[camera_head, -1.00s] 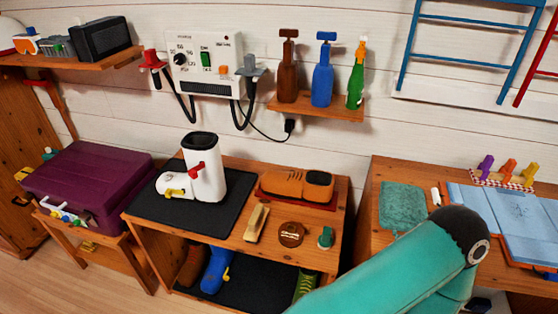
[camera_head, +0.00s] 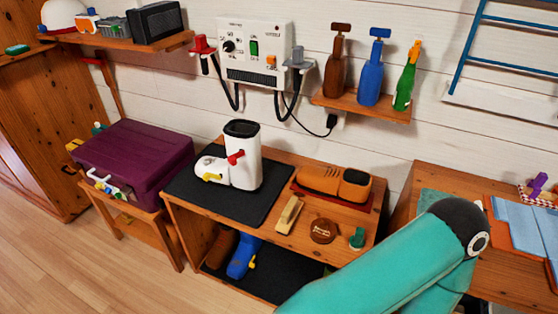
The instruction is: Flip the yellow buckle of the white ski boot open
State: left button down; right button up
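The white ski boot (camera_head: 243,157) stands upright on the black mat (camera_head: 180,186) on top of the wooden bench. Its toe points left. The yellow buckle (camera_head: 212,177) is low on the foot part; at this size I cannot tell its exact position. A red buckle (camera_head: 235,157) sits higher on the shaft. A teal arm of mine crosses the lower right, well to the right of the boot. Neither gripper shows in the view.
An orange-brown shoe (camera_head: 326,181), a brush (camera_head: 289,214), a round brown tin (camera_head: 323,230) and a small green item (camera_head: 357,238) lie right of the boot. A purple case (camera_head: 135,160) is at left. A wall unit with hoses (camera_head: 254,50) and a bottle shelf (camera_head: 360,108) are above.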

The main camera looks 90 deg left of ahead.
aim_at(207, 176)
jog(key=u, duration=0.95)
jog(key=k, duration=0.35)
jog(key=z, duration=1.2)
jog(key=i, duration=0.15)
jog(key=u, duration=2.35)
jog(key=k, duration=0.6)
jog(key=u, duration=0.2)
jog(key=i, duration=0.6)
jog(key=z, duration=0.1)
